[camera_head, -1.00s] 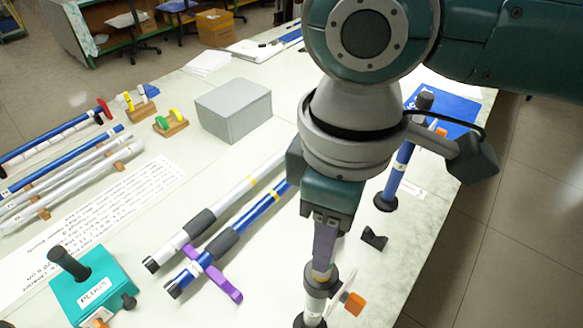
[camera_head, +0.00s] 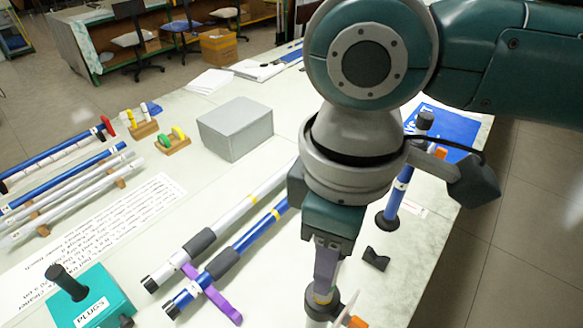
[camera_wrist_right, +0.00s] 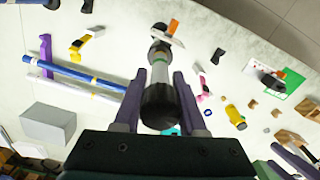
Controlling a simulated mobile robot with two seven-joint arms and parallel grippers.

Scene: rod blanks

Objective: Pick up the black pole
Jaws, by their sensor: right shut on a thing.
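The pole, with a black end and a pale shaft, stands in the right wrist view (camera_wrist_right: 160,105), its black end towards the camera. In the head view only its dark upper part (camera_head: 322,308) shows at the bottom edge, and the rest is cut off by the frame. My right gripper (camera_head: 325,292) points down over it. Its two purple-grey fingers (camera_wrist_right: 158,98) lie on either side of the pole, shut on it. My left gripper is not seen in the head view.
A blue pole (camera_head: 397,190) stands upright on a black base to the right. A small black cradle (camera_head: 376,258) lies beside my gripper. White and blue rods rest on a purple holder (camera_head: 222,305) to the left. A grey box (camera_head: 235,130) and a teal block (camera_head: 90,300) stand further left.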

